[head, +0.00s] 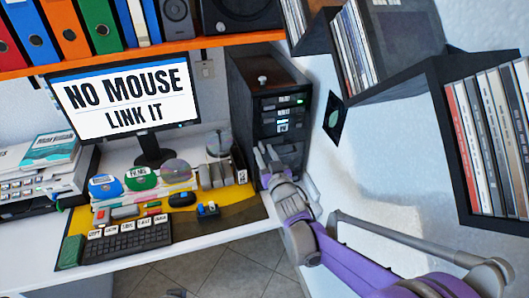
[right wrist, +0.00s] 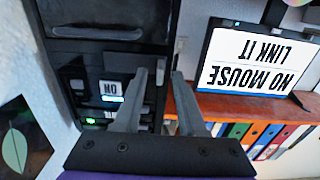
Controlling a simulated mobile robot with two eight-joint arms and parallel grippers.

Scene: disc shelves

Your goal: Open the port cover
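The black computer tower (head: 262,85) stands at the right end of the desk, its front panel facing me. Its front has several slots, green lights and a white label. In the right wrist view, which is upside down, the tower front (right wrist: 70,60) shows a label (right wrist: 110,88) reading ON and a wide dark bar above. I cannot tell which panel is the port cover. My right gripper (head: 266,155) is in front of the tower's lower front. In the right wrist view the gripper (right wrist: 158,76) has its fingers apart with nothing between them. My left gripper is not in view.
The monitor (head: 125,100) reads NO MOUSE LINK IT. A keyboard (head: 125,238), mouse (head: 182,199) and small coloured items lie on the desk, left of the tower. The orange shelf (head: 200,43) hangs above. Black disc shelves (head: 455,150) stick out from the right wall.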

